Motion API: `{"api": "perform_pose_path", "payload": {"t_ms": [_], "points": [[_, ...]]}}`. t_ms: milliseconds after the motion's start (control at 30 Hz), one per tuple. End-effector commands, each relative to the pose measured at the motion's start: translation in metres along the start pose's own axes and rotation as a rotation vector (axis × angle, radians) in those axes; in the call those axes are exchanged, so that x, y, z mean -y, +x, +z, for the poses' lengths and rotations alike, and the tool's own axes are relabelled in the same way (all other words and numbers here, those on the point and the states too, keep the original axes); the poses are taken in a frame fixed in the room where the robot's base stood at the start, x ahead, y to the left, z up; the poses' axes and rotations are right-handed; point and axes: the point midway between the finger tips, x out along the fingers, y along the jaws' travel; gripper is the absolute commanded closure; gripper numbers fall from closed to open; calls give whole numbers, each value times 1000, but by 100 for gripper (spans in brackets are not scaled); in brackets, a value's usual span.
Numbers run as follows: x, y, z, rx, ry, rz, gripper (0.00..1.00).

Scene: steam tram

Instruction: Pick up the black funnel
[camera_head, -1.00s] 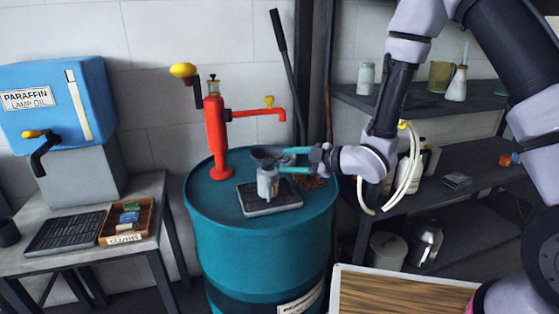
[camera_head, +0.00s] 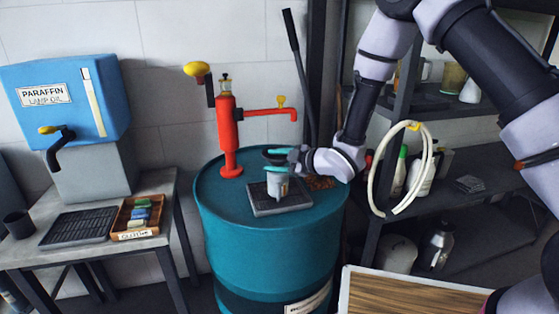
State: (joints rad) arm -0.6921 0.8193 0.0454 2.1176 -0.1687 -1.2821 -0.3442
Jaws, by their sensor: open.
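The black funnel (camera_head: 272,156) shows as a small dark cone above a grey metal can (camera_head: 277,184) on the teal drum. I cannot tell whether it sits in the can's mouth or just behind it. My gripper (camera_head: 274,161) reaches in from the right, its teal fingers open, one toward the far side and one toward the near side of the funnel. The near finger hides part of the funnel and the can's top. I cannot tell whether the fingers touch the funnel.
The can stands on a dark drip tray (camera_head: 283,203) on the drum (camera_head: 325,215). A red hand pump (camera_head: 229,135) rises at the left, its spout extending right behind my gripper. A dark lever (camera_head: 299,75) leans behind. Shelves with bottles stand right.

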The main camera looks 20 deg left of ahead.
Motion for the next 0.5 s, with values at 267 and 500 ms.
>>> {"api": "perform_pose_path", "payload": {"t_ms": [267, 500], "points": [[0, 0, 0, 0, 0, 0, 100], [-1, -1, -1, -1, 0, 0, 100]]}}
